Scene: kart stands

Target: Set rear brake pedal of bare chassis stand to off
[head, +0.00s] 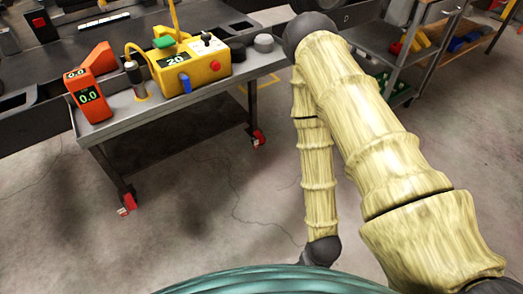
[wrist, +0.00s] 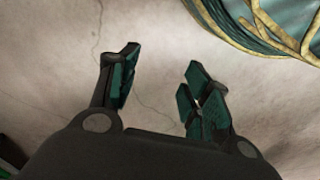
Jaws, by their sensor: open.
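A grey stand (head: 150,112) on wheels fills the upper left of the head view. An orange wedge-shaped piece (head: 95,60) rises from its top, and a small red piece (head: 42,27) sits farther back at the left. I cannot tell whether either is the rear brake pedal, or whether this is the bare chassis stand. My gripper (wrist: 163,80) is open and empty in the wrist view, over bare floor. It is far from the stand's top and does not show in the head view.
On the stand are a yellow control box (head: 190,65) showing 20 and an orange meter (head: 88,97) reading 0.0. A grey cart (head: 385,50) with coloured bins stands at the upper right. My own arm crosses the right side. The concrete floor (head: 200,190) between is clear.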

